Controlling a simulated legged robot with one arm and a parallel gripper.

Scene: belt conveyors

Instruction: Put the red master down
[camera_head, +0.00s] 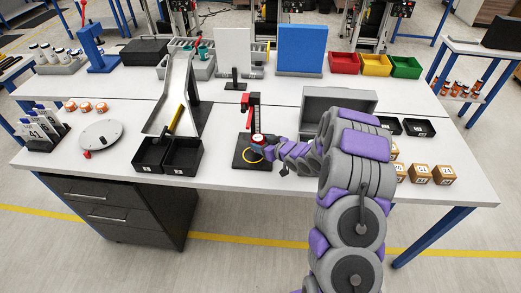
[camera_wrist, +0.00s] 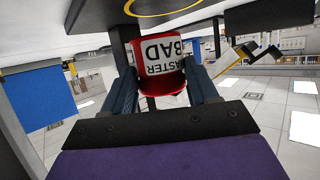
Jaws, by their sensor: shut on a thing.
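The red master (camera_wrist: 150,60) is a short red cylinder with a white label reading "MASTER BAD". In the wrist view it is between the two fingers of my gripper (camera_wrist: 162,75), which is shut on it. The label looks upside down there. In the head view the master (camera_head: 258,139) shows small at the tip of my gripper (camera_head: 266,147), over a black base plate (camera_head: 240,163) with a yellow ring (camera_head: 252,155). A red and black stand (camera_head: 252,110) rises from that plate. I cannot tell whether the master touches the plate.
Two black bins (camera_head: 168,155) stand left of the plate below a metal chute (camera_head: 172,95). A grey open box (camera_head: 337,100) is behind my arm. A round grey disc (camera_head: 101,134) lies at left. Bare table shows around the plate.

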